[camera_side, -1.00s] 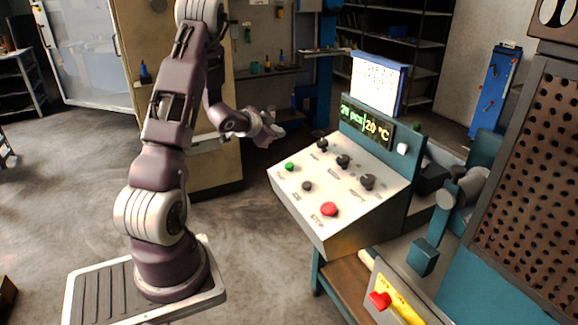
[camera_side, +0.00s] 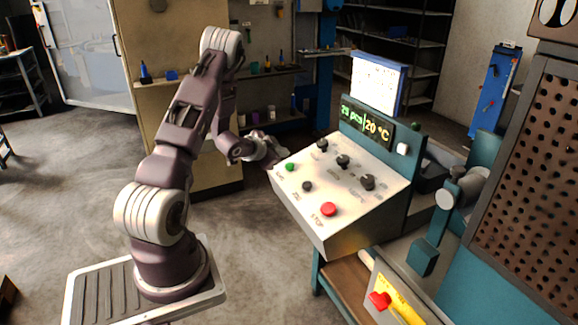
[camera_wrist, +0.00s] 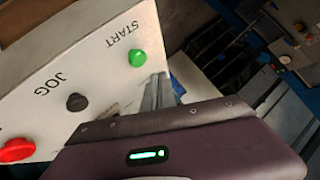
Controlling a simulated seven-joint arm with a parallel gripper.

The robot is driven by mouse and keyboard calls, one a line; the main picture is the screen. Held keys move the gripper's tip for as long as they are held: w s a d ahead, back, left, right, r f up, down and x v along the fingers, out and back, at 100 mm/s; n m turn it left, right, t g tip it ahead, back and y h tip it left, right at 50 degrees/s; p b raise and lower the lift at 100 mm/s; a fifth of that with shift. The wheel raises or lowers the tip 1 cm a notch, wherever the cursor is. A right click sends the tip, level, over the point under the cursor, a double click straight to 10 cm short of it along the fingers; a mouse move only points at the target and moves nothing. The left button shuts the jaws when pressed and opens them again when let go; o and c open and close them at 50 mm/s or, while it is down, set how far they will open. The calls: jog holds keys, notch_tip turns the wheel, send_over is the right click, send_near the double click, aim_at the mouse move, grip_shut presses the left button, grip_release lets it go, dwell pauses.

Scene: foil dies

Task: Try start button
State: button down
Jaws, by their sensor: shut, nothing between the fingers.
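The green START button (camera_side: 290,167) is at the left corner of the sloped white control panel (camera_side: 330,185). In the wrist view the green button (camera_wrist: 137,57) shows below its START label, beside the grey fingers. My gripper (camera_side: 281,157) is shut and empty, just above and left of the button in the side view. In the wrist view my gripper's fingers (camera_wrist: 158,92) reach past the panel edge; a gap shows between them and the button in the picture. I cannot tell the exact height of the fingertips over the panel.
A dark JOG button (camera_side: 307,185) and a red STOP button (camera_side: 328,209) are on the same panel. Several black knobs (camera_side: 343,162) stand farther back. A display (camera_side: 367,124) and a white sheet (camera_side: 377,80) rise behind. The perforated machine guard (camera_side: 530,180) is at right.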

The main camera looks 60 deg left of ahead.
jog(key=shift+w+f, duration=0.15)
jog(key=shift+f, duration=0.35)
jog(key=shift+w+f, duration=0.15)
jog(key=shift+f, duration=0.35)
jog(key=shift+f, duration=0.15)
dwell(1.2)
jog(key=shift+w+f, duration=0.15)
jog(key=shift+f, duration=0.1)
jog(key=shift+w+f, duration=0.15)
jog(key=shift+f, duration=0.35)
dwell(0.7)
jog(key=shift+r, duration=0.15)
jog(key=shift+s+r, duration=0.3)
jog(key=shift+r, duration=0.45)
jog(key=r, duration=0.1)
jog(key=s+r, duration=0.1)
jog(key=r, duration=0.2)
jog(key=shift+s+r, duration=0.3)
jog(key=shift+r, duration=0.1)
